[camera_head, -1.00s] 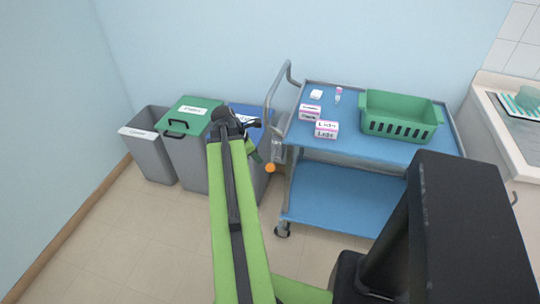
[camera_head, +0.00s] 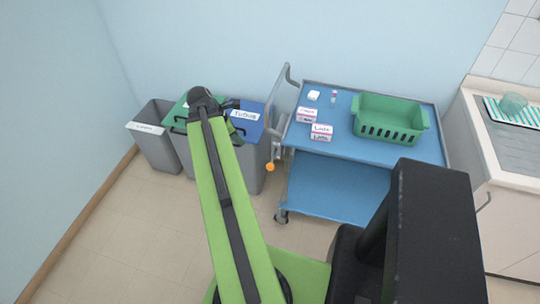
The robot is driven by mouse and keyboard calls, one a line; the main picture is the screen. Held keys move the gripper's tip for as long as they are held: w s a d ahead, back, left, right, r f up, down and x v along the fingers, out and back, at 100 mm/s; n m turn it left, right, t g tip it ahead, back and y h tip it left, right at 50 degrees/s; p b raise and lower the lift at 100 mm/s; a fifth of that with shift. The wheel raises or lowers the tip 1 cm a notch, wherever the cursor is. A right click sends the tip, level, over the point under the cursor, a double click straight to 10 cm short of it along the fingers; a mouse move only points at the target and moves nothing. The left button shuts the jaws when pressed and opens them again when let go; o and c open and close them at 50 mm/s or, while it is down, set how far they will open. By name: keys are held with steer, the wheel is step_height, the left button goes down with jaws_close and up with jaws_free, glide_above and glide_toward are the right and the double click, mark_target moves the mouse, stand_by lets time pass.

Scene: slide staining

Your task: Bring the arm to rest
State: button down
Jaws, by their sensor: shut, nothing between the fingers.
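My arm's long green link (camera_head: 222,185) rises from the bottom of the picture to a dark joint (camera_head: 203,97) in front of the bins. A short dark green piece of my arm (camera_head: 237,133) shows just right of that link, beyond the joint. The rest of the arm past the joint is hidden behind the link. I cannot make out my gripper or its fingers, and I see no object held.
A blue cart (camera_head: 335,196) with a green basket (camera_head: 388,120) and several small lab items stands right of my arm. A grey bin (camera_head: 157,152), a green-lidded bin (camera_head: 178,112) and a blue-lidded bin (camera_head: 252,128) stand left and behind. A sink counter (camera_head: 500,148) is far right.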

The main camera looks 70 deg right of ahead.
stand_by(0.3)
steer(key=w+a+n+t, duration=0.3)
steer(key=w+a+n, duration=0.2)
steer(key=w+a, duration=1.8)
steer(key=w+a+f+m+y, duration=0.1)
steer(key=a+m, duration=0.5)
steer(key=a, duration=0.7)
steer(key=w+a+f+m+y, duration=0.1)
steer(key=w+a+m+y, duration=0.1)
steer(key=a+m, duration=0.5)
steer(key=w+a, duration=0.1)
steer(key=a, duration=0.5)
steer(key=shift+w+a+f+m+t+y, duration=0.2)
steer(key=shift+a+m+t+y, duration=0.1)
steer(key=shift+t, duration=0.1)
